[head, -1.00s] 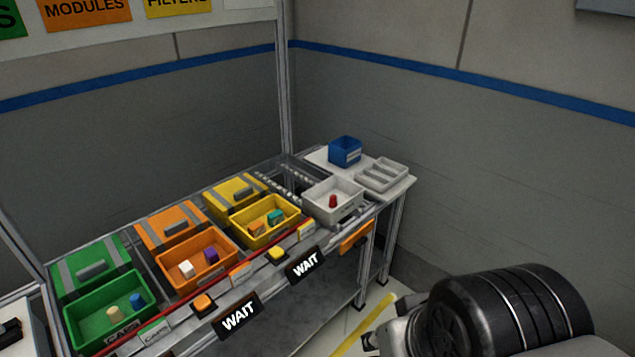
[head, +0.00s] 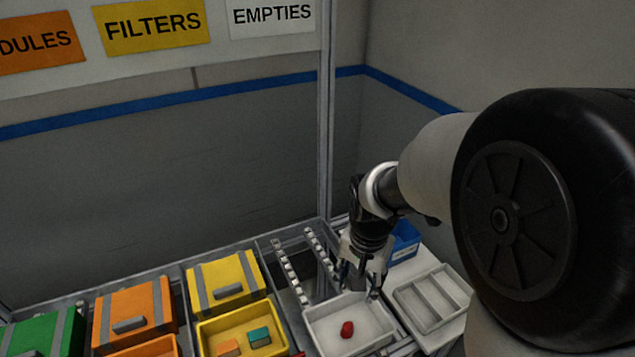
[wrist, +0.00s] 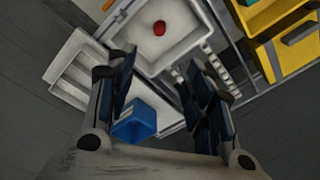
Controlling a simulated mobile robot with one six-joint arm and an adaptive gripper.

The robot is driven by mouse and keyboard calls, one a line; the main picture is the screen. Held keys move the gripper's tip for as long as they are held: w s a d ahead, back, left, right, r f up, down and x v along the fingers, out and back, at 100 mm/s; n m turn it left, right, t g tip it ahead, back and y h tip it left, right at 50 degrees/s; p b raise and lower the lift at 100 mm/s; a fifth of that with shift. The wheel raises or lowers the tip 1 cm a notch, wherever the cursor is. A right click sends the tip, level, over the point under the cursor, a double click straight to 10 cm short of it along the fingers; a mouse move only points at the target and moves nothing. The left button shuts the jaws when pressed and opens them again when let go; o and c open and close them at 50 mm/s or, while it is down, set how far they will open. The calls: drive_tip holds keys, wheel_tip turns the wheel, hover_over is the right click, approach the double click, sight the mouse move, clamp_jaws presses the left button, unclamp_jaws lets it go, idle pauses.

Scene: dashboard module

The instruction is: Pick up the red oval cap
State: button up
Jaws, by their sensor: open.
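The red oval cap (head: 347,329) lies alone in the white bin (head: 322,317), near the middle of its floor. It also shows in the wrist view (wrist: 159,28), beyond the fingertips. My gripper (head: 358,283) is over the back right rim of the white bin in the head view, behind and above the cap. Its two fingers are spread apart in the wrist view (wrist: 156,70), with nothing between them at the tips. The gripper is apart from the cap.
A blue bin (head: 405,243) stands behind my gripper. A white divided tray (head: 432,300) lies right of the white bin. A yellow bin (head: 212,331) with an orange block (head: 229,348) and a teal block (head: 259,337) is at left. Roller rails (head: 289,275) run behind the white bin.

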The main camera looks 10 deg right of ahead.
drive_tip(key=m+g+p, duration=0.1)
drive_tip(key=m+p, duration=0.1)
hover_over(348, 325)
wheel_tip(348, 325, down, 7)
drive_tip(key=shift+m, duration=0.3)
drive_tip(key=f+b, duration=0.2)
drive_tip(key=f, duration=0.4)
drive_tip(key=f+b, duration=0.1)
drive_tip(key=f, duration=0.6)
drive_tip(key=shift+w+b, duration=0.2)
drive_tip(key=shift+b, duration=0.15)
drive_tip(key=shift+s+f+b, duration=0.15)
drive_tip(key=shift+f+b, duration=0.45)
drive_tip(key=shift+f, duration=0.85)
drive_tip(key=shift+s+f+b, duration=0.1)
drive_tip(key=shift+f+b, duration=0.5)
drive_tip(key=shift+f, duration=0.85)
drive_tip(key=c, duration=1)
